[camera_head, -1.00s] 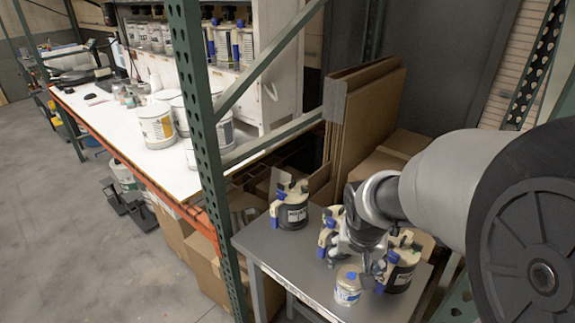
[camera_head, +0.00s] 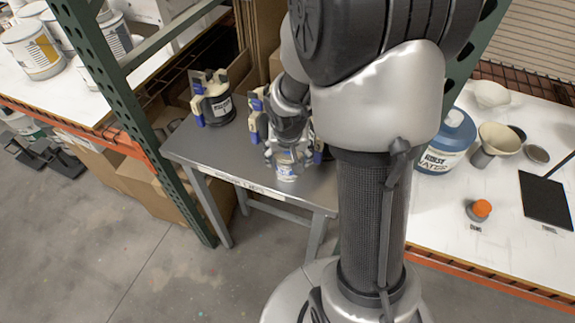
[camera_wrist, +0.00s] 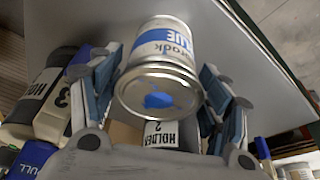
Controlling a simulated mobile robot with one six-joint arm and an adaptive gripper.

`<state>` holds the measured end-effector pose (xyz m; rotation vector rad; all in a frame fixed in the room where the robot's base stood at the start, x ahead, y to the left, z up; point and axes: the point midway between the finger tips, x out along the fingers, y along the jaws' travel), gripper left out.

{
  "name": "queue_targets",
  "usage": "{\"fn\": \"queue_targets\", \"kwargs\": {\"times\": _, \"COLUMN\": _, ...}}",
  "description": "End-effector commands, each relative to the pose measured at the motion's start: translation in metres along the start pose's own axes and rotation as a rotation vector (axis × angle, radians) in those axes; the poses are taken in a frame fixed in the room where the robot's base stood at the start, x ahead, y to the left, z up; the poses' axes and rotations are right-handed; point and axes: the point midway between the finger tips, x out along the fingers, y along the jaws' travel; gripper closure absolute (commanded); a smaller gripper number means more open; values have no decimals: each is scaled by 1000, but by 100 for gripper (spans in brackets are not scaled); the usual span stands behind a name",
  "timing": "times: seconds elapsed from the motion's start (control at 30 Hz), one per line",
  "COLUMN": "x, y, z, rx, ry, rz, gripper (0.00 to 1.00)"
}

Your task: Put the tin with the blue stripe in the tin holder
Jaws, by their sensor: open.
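The tin with the blue stripe (camera_head: 287,172) stands at the front of the grey table. In the wrist view the tin (camera_wrist: 165,48) shows a blue band, and a blue paint spot on its metal end. My gripper (camera_head: 287,157) is open at the tin; its fingers (camera_wrist: 160,78) lie on either side of it, with a visible gap on the right. A black holder (camera_head: 220,108) with cream and blue clamps stands left on the table. A label reading HOLDER 2 (camera_wrist: 160,141) shows behind the tin. Another holder marked 3 (camera_wrist: 40,92) is at left. My arm partly hides the holders.
A green rack post (camera_head: 110,75) stands left of the table. The floor in front is free.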

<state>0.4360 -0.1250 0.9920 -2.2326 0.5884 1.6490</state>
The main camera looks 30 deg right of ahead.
Motion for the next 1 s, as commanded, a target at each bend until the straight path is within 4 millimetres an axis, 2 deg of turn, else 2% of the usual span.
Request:
{"fn": "queue_targets", "kwargs": {"times": 0.27, "x": 3, "y": 0, "z": 0, "rx": 0, "ry": 1, "rz": 0, "gripper": 30}}
{"fn": "queue_targets", "kwargs": {"times": 0.9, "x": 2, "y": 0, "z": 0, "rx": 0, "ry": 1, "rz": -1, "gripper": 73}}
{"fn": "queue_targets", "kwargs": {"times": 1.0, "x": 2, "y": 0, "z": 0, "rx": 0, "ry": 1, "rz": -1, "gripper": 75}}
